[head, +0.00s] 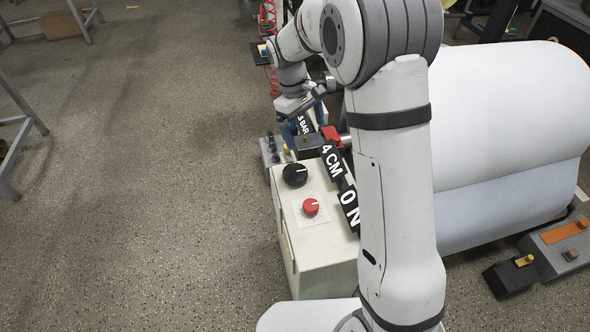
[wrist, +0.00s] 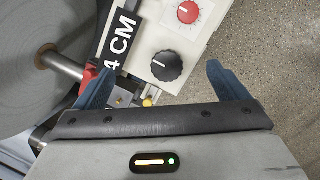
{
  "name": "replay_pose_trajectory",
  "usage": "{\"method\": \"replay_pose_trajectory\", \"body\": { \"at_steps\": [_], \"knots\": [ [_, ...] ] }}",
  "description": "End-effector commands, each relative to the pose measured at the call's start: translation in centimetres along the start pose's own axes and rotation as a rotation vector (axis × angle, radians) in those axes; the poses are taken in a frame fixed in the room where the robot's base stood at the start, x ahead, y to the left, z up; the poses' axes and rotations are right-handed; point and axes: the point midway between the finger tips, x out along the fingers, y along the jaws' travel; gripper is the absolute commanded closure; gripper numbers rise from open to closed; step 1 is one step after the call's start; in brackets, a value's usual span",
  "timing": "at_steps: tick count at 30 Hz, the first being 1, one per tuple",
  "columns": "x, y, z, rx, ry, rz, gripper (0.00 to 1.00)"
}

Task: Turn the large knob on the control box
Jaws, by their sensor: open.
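The control box (head: 327,262) is a cream cabinet standing on the floor left of my arm. On its top are a large black knob (head: 295,174) with a white pointer line and a smaller red knob (head: 311,207) on a white dial plate. In the wrist view the black knob (wrist: 167,66) lies ahead of my gripper, between the lines of its two blue fingers, and the red knob (wrist: 188,12) is farther off. My gripper (wrist: 160,84) is open and empty. In the head view, my gripper is beyond the box's far end, its fingers partly hidden.
Black labels reading "4 CM" (head: 332,162), "ON" and "5 BAR" stand along the box's right side. A large white paper roll (head: 500,120) fills the right. A small grey unit with a yellow knob (head: 287,149) sits beyond the box.

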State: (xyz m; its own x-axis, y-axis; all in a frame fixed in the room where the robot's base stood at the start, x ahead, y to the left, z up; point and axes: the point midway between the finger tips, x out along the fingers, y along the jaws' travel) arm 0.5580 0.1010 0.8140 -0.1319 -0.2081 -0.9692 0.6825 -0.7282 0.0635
Motion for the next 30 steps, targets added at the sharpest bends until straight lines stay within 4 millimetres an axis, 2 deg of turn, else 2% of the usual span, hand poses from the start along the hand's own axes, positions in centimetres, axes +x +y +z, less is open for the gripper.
{"method": "replay_pose_trajectory", "body": {
  "at_steps": [1, 3, 6, 10, 15, 24, 30],
  "knots": [
    [2.9, -0.1, -2.3, -0.043, -0.027, 0.002, 0.07],
    [5.2, -0.3, -4.6, -0.098, -0.059, 0.004, 0.07],
    [8.0, -0.6, -7.2, -0.163, -0.098, 0.009, 0.07],
    [10.5, -1.0, -9.2, -0.217, -0.129, 0.011, 0.07],
    [12.0, -1.1, -10.1, -0.245, -0.145, 0.013, 0.07],
    [16.5, -1.0, -9.4, -0.244, -0.147, 0.011, 0.07],
    [18.7, -0.9, -9.1, -0.243, -0.145, 0.012, 0.07]
  ]
}}
